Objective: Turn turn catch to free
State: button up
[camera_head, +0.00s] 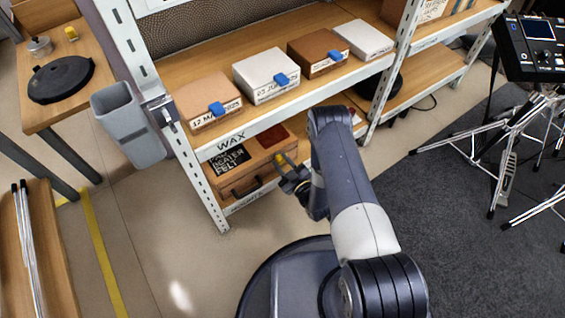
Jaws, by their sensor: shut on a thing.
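A brown case (249,172) with a dark handle and a black label lies on the lower shelf, under the shelf edge marked WAX. A small yellow turn catch (280,159) shows at the right part of its front. My gripper (284,167) is at this catch, its dark fingers shut on it. The fingers and wrist hide part of the catch and the case's right end, so I cannot tell the catch's exact angle.
The upper shelf holds several boxes, including a tan one (208,101) and a white one (265,75), with blue tabs. A grey bin (128,122) hangs by the left shelf post. A drum kit stands right. Open floor lies in front.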

jog(key=shift+f+n+b, duration=0.1)
jog(key=shift+n+b, duration=0.35)
jog(key=shift+n, duration=0.45)
jog(key=shift+a+n+b, duration=0.1)
jog(key=shift+n+b, duration=0.35)
jog(key=shift+n, duration=0.95)
jog(key=o, duration=1)
jog(key=shift+c, duration=0.2)
